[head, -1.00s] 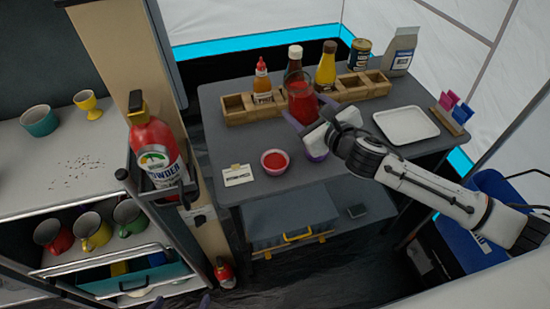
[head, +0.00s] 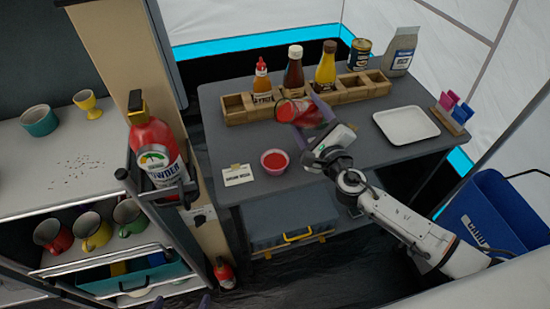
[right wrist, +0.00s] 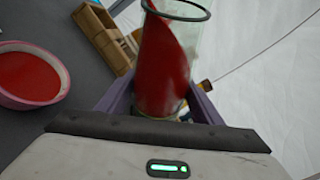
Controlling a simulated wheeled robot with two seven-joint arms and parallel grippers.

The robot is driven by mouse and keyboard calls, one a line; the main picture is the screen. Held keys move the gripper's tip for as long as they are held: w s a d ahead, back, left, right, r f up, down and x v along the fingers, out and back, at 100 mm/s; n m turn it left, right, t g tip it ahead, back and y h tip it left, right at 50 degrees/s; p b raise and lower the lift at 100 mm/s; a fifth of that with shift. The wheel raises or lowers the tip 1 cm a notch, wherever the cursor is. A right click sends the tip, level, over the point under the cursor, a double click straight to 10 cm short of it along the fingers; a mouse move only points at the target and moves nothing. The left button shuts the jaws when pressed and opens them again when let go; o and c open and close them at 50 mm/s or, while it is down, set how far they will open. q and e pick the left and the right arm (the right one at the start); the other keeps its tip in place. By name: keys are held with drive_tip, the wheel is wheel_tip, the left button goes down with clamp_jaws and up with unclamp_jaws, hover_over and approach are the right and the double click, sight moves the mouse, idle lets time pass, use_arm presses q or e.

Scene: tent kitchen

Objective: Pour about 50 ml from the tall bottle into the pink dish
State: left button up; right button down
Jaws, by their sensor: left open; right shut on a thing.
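The tall bottle (head: 305,113) is a clear, open-rimmed vessel with red contents. My right gripper (head: 316,122) is shut around it and holds it strongly tilted above the table, mouth to the left. In the right wrist view the bottle (right wrist: 163,65) sits between the purple fingers (right wrist: 160,105), the red lying along one side. The pink dish (head: 275,161) stands upright on the table, below and left of the bottle's mouth, with red contents; it also shows in the right wrist view (right wrist: 28,98). No falling stream is visible. My left gripper (head: 181,304) shows only two separated fingertips at the bottom edge.
A wooden rack (head: 235,109) with sauce bottles stands behind the held bottle. A small label card (head: 238,175) is left of the dish. A white tray (head: 406,126) lies at the right. The table front around the dish is mostly clear.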

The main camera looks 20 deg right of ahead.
drive_tip(key=shift+w+d, duration=0.1)
drive_tip(key=shift+w+d+f+n+t+b, duration=0.1)
drive_tip(key=shift+f+n+t+b, duration=0.25)
drive_tip(key=shift+b, duration=0.55)
drive_tip(key=shift+d+f+n+t+b, duration=0.15)
drive_tip(key=shift+n+b, duration=0.4)
drive_tip(key=shift+b, duration=0.3)
drive_tip(key=shift+r, duration=0.25)
drive_tip(key=p, duration=0.2)
drive_tip(key=r+m+p, duration=0.1)
drive_tip(key=p, duration=0.1)
drive_tip(key=shift+a+r+m+g, duration=0.3)
drive_tip(key=shift+g, duration=0.1)
drive_tip(key=shift+f, duration=0.15)
drive_tip(key=shift+s+a+r+m, duration=0.2)
drive_tip(key=shift+m, duration=0.2)
drive_tip(key=shift+r, duration=0.2)
